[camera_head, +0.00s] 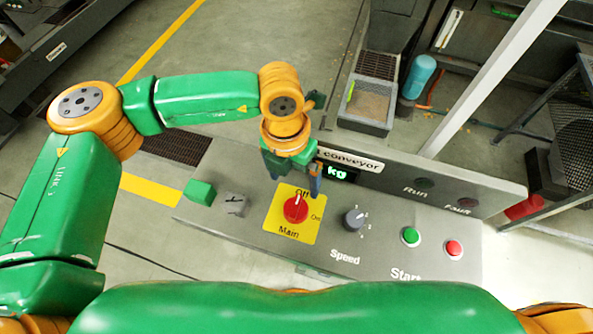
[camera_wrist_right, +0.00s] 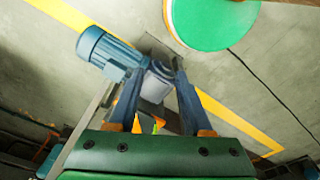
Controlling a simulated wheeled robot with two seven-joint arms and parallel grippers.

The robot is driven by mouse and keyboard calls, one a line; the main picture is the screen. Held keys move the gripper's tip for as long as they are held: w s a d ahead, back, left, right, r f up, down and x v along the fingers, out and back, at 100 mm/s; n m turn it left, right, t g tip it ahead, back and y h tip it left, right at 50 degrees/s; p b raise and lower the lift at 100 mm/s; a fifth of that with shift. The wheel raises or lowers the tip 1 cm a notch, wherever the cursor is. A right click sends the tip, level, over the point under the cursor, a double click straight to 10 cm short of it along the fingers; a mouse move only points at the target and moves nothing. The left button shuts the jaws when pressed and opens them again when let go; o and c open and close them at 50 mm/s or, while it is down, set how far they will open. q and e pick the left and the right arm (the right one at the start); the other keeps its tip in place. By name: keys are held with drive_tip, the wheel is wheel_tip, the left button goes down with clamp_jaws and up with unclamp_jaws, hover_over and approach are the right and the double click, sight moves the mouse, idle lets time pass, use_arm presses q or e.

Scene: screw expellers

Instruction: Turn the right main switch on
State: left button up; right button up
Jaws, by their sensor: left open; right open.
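The main switch is a red rotary knob (camera_head: 295,209) on a yellow plate (camera_head: 310,233), on the grey control panel in the head view. The white mark on the knob points up toward "Off"; the "On" label is to its right. My left gripper (camera_head: 293,180) is open just above and behind the knob in the picture, partly covering the top of the plate. Its fingers are apart, and I cannot tell whether they touch the knob. My right gripper (camera_wrist_right: 160,68) is open and shows only in the right wrist view, away from the panel, with nothing clearly between its fingers.
The right wrist view shows a blue-grey motor (camera_wrist_right: 105,52) beyond the fingers.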

sight(296, 202)
use_arm(q)
drive_tip(key=s+f+p, duration=0.1)
drive_tip(key=s, duration=0.1)
drive_tip(key=s+f, duration=0.2)
drive_tip(key=shift+d+f+p, duration=0.1)
drive_tip(key=shift+f+p, duration=0.1)
drive_tip(key=shift+p, duration=0.15)
drive_tip(key=shift+s+d+f, duration=0.1)
drive_tip(key=shift+f, duration=0.25)
drive_tip(key=shift+w+f, duration=0.5)
drive_tip(key=shift+w, duration=0.35)
drive_tip(key=shift+c, duration=0.4)
drive_tip(key=shift+s+r, duration=0.15)
drive_tip(key=shift+s, duration=0.1)
drive_tip(key=c, duration=1.1)
drive_tip(key=shift+c, duration=0.9)
use_arm(e)
drive_tip(key=shift+s+d+r, duration=0.1)
drive_tip(key=shift+s+r, duration=1)
drive_tip(key=shift+s, duration=0.1)
